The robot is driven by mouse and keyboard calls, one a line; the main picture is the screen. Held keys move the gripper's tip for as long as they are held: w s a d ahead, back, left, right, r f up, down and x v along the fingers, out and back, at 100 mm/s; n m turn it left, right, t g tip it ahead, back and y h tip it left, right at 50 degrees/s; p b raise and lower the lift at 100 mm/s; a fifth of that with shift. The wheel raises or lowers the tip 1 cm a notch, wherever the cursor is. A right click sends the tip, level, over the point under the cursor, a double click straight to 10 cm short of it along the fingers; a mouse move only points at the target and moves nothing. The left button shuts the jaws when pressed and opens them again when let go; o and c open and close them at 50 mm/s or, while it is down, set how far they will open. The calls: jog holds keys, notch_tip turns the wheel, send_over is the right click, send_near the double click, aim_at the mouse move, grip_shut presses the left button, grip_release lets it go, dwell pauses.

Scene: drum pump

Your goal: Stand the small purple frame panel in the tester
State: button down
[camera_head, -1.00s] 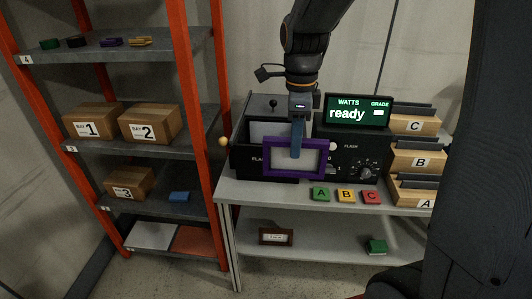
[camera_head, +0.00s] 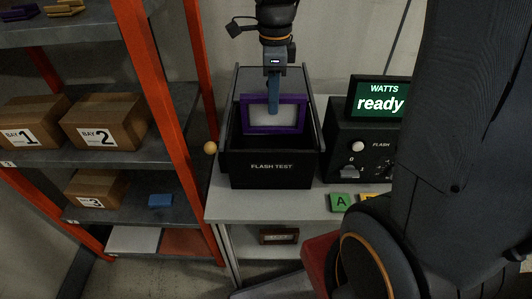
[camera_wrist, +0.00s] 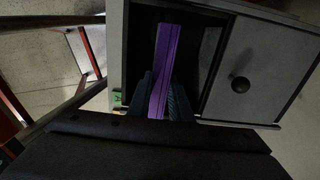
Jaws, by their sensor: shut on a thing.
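The small purple frame panel (camera_head: 301,115) has a pale centre and is held upright at its top edge by my gripper (camera_head: 273,108). In the wrist view the panel (camera_wrist: 164,62) shows edge-on, clasped between the two blue fingers (camera_wrist: 160,98). The tester (camera_head: 270,168) is a black open-topped box labelled FLASH TEST. The panel is over or partly inside the tester's opening; its lower edge shows above the front wall. Whether it touches the tester's floor is hidden. In the wrist view the tester's grey lid (camera_wrist: 262,65) with a round knob lies beside the opening.
A control unit (camera_head: 362,155) with a screen reading "ready" (camera_head: 380,103) stands right of the tester. A green block A (camera_head: 339,202) lies on the table in front. An orange-posted shelf with boxes (camera_head: 110,125) stands left. A yellow ball (camera_head: 210,147) is near the tester's left side.

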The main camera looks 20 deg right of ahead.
aim_at(272, 125)
jog(key=f, duration=0.1)
jog(key=f+b, duration=0.1)
jog(key=f, duration=0.1)
jog(key=shift+w, duration=0.35)
notch_tip(272, 125, down, 10)
jog(key=p, duration=0.2)
jog(key=shift+f, duration=0.1)
jog(key=c, duration=1.7)
grip_release()
jog(key=shift+f, duration=0.1)
jog(key=shift+o, duration=0.4)
notch_tip(272, 125, up, 12)
jog(key=b, duration=0.2)
jog(key=shift+r+b, duration=0.2)
jog(key=shift+b, duration=0.15)
